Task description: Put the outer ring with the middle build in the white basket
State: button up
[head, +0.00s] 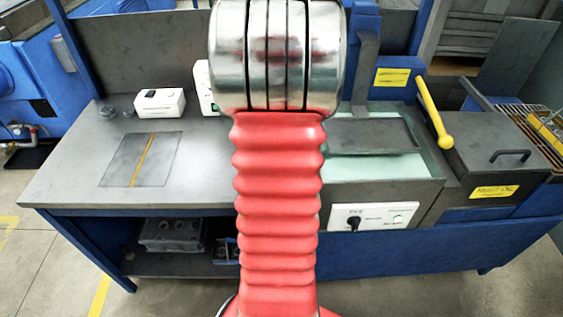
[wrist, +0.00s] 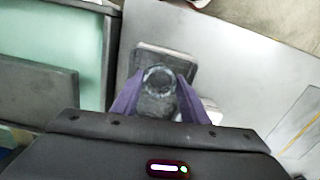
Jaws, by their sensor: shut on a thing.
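In the wrist view my gripper (wrist: 158,92) has its two purple fingers closed on a grey, round ring (wrist: 158,74). The ring shows between the fingertips, over a dark rectangular piece with a pale edge (wrist: 180,52); I cannot tell whether it touches it. Whether this ring is the outer ring with the middle build is unclear. In the head view my red arm hides the gripper and the ring. I cannot make out a white basket in either view.
A pale green basin (head: 375,168) with a dark plate, a yellow handle (head: 435,118) and a lidded box (head: 495,150) lie right.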

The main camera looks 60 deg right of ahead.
jog(key=shift+f, duration=0.1)
jog(key=shift+f, duration=1.85)
jog(key=shift+f, duration=0.1)
jog(key=o, duration=1.2)
jog(key=shift+o, duration=0.2)
notch_tip(320, 180, up, 12)
